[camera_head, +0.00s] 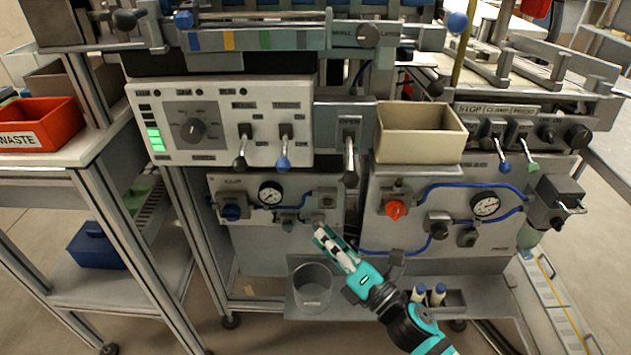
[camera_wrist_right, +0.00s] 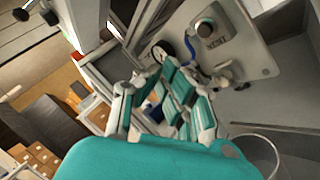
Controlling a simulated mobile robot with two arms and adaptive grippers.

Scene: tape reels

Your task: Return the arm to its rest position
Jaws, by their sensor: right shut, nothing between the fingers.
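My right arm comes in from the bottom right in the head view, with a teal and black wrist. My right gripper (camera_head: 322,236) is in front of the lower machine panel, just below and beside its small fittings, above and to the right of a clear cup. It also fills the middle of the right wrist view (camera_wrist_right: 170,95), where its teal and white fingers are shut with nothing held. I cannot tell whether the fingertips touch the panel. My left gripper is not in view.
The clear cup (camera_head: 312,286) stands on a metal shelf below the gripper. A gauge panel (camera_head: 440,215) with a red knob (camera_head: 396,209) and blue hoses is to the right. Levers (camera_head: 283,162) stick out above. A beige bin (camera_head: 420,132) and red waste bin (camera_head: 38,125) stand higher up.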

